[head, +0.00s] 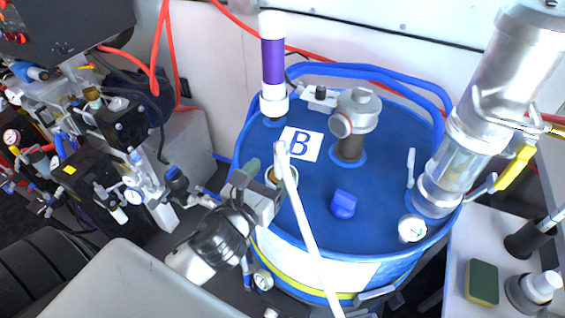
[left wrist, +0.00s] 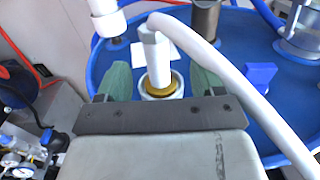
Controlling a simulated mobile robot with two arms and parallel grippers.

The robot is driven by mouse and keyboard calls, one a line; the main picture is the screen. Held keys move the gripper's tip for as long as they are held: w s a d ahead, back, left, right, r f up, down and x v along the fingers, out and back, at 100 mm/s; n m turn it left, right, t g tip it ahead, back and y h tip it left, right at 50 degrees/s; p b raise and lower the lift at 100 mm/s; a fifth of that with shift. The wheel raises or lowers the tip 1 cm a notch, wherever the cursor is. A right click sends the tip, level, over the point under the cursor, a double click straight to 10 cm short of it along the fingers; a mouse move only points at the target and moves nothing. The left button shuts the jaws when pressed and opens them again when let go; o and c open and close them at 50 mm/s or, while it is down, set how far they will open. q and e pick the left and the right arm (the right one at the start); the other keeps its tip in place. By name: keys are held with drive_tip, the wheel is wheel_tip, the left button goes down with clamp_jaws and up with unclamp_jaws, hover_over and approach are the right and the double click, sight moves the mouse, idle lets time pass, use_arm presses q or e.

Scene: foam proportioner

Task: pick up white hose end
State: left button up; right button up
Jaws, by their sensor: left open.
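The white hose end (head: 282,156) stands upright over a port with a brass-coloured ring on the blue drum lid (head: 375,195). In the left wrist view the white hose end (left wrist: 155,55) has a grey elbow cap, from which the white hose (left wrist: 225,75) bends down to the right. My left gripper (head: 265,176) is open beside the port. In the left wrist view its green fingertips (left wrist: 162,82) stand on either side of the hose end's lower part, with gaps on both sides. My right gripper is not in view.
The lid also carries a white and purple cylinder (head: 273,62), a grey capped pipe (head: 354,120), a blue knob (head: 343,204) and a clear-walled cylinder (head: 460,160). Valves and gauges (head: 130,180) crowd the left. A sponge (head: 482,283) lies on a white surface at right.

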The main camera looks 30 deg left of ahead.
sight(278, 157)
use_arm(q)
drive_tip(key=shift+w, duration=0.8)
drive_tip(key=w, duration=0.1)
drive_tip(key=w+p, duration=0.1)
drive_tip(key=w, duration=0.2)
drive_tip(key=shift+w+a+r+p, duration=0.2)
drive_tip(key=shift+a+r+p, duration=0.1)
drive_tip(key=shift+p, duration=0.1)
drive_tip(key=shift+w+d+f, duration=0.1)
drive_tip(key=shift+w, duration=0.2)
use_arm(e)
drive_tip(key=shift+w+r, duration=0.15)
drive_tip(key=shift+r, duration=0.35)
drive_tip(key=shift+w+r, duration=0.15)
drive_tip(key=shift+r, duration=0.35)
use_arm(q)
drive_tip(key=shift+s, duration=0.1)
drive_tip(key=shift+c, duration=0.4)
drive_tip(key=c, duration=0.9)
drive_tip(key=shift+c, duration=0.9)
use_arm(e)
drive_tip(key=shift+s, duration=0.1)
